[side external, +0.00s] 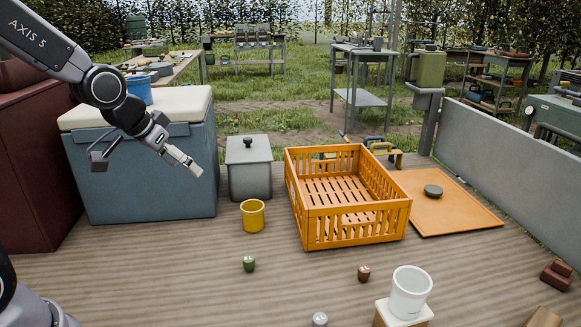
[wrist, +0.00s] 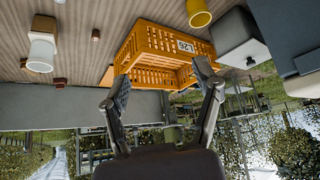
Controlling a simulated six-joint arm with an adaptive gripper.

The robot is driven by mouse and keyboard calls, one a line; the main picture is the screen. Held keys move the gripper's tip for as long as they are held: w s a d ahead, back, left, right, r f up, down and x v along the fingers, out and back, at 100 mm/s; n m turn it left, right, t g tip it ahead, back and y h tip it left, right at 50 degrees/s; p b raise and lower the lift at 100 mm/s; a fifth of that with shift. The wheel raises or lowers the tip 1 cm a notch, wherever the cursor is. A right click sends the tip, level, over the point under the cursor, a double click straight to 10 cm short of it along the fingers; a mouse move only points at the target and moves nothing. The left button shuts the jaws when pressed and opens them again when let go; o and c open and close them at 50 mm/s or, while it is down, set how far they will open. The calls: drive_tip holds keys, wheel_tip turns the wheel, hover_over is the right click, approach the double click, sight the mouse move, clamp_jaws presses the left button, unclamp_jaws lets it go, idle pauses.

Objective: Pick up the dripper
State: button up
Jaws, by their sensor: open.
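A white tapered cup-like vessel (side external: 409,291), the likeliest dripper, stands upright on a small white-topped block (side external: 403,315) at the front right of the table. It also shows at the left of the upside-down wrist view (wrist: 40,57). I cannot tell its inside or any outlet. My gripper (side external: 190,165) is held high at the left in the side view, above the table and near the blue cooler, far from the vessel. In the wrist view its two fingers (wrist: 162,74) are spread apart with nothing between them.
An orange crate (side external: 352,228) stands mid-table, beside an orange board (side external: 455,212) with a dark disc. A yellow cup (side external: 252,216), grey lidded bin (side external: 249,170) and blue cooler (side external: 140,170) are on the left. Small green (side external: 249,264), brown (side external: 364,273) and grey (side external: 320,319) objects lie in front.

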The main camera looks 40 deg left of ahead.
drive_tip(key=x, duration=1.4)
drive_tip(key=t, duration=0.2)
approach(246, 260)
drive_tip(key=x, duration=0.3)
drive_tip(key=shift+w+f, duration=0.45)
drive_tip(key=shift+f, duration=0.15)
drive_tip(key=x, duration=0.7)
drive_tip(key=shift+r, duration=0.1)
drive_tip(key=c, duration=0.9)
